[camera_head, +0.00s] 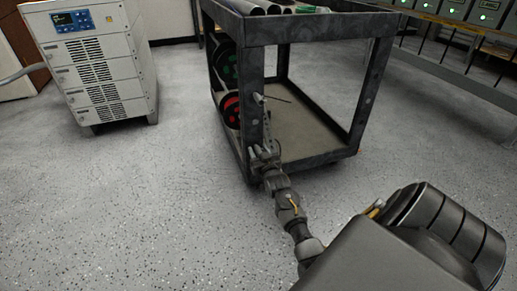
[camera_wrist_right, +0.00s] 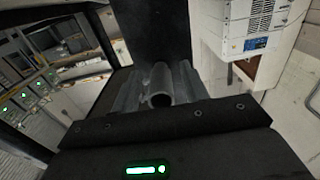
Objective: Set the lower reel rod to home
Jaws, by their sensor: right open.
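The lower reel (camera_head: 231,109), with a red hub, sits inside the left side of the dark metal cart (camera_head: 300,160). A short pale rod end (camera_head: 258,98) shows by the near left post, close to this reel; I take it for the lower reel rod. My right gripper (camera_head: 263,151) is open, at the near left post just below that rod end. In the right wrist view a round grey hollow end (camera_wrist_right: 160,99) lies between grey finger-like sides. I cannot tell if they touch it. My left gripper is out of view.
An upper reel (camera_head: 226,66) with a green hub sits above the red one. Pipes lie on the cart top. A white cabinet (camera_head: 95,60) stands at left. A bench with green-lit boxes (camera_head: 487,14) stands at back right. The floor left of the cart is clear.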

